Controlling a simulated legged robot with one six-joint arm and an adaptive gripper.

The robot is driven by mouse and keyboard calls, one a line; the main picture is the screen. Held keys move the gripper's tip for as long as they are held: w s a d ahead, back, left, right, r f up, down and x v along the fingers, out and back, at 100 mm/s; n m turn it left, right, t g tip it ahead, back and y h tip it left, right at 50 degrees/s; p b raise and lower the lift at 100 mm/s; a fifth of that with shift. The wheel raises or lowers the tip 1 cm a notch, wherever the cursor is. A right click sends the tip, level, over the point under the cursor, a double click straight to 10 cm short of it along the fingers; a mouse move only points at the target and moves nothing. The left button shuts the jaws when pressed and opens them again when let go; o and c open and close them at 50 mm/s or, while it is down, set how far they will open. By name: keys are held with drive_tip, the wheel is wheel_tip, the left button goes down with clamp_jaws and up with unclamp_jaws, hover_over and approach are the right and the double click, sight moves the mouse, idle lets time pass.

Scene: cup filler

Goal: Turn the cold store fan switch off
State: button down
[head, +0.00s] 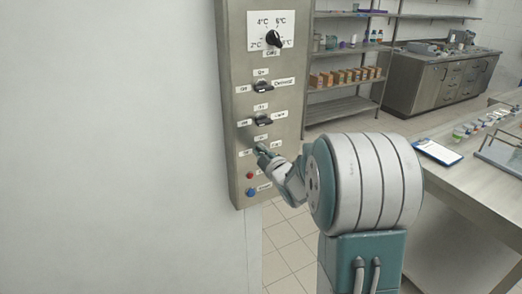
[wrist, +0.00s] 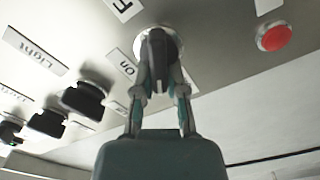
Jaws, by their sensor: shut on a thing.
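The grey control panel (head: 238,110) hangs on the white wall in the head view. The fan switch is a black knob (wrist: 157,42) on a pale round base in the wrist view, beside a label starting with "F" and an "On" label. My gripper (wrist: 158,68) is shut on this knob, one finger on each side. In the head view my gripper (head: 263,153) reaches the lowest switch of the panel from the right and hides most of it. I cannot tell which label the knob points to.
Above are the light switch (head: 262,120), the defrost switch (head: 263,87) and a temperature dial (head: 273,39). A red button (head: 249,175) and a blue button (head: 250,192) sit just below. A steel table (head: 455,195) stands right of my arm.

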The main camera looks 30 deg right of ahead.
drive_tip(key=n, duration=0.3)
drive_tip(key=f+n, duration=0.1)
drive_tip(key=n, duration=0.2)
drive_tip(key=shift+a+f, duration=0.2)
drive_tip(key=shift+s+f, duration=0.1)
idle(0.4)
drive_tip(key=c, duration=0.7)
unclamp_jaws()
drive_tip(key=shift+r, duration=0.2)
drive_tip(key=shift+s, duration=0.35)
drive_tip(key=s, duration=1.1)
drive_tip(key=shift+d+f, duration=0.1)
drive_tip(key=shift+d, duration=0.05)
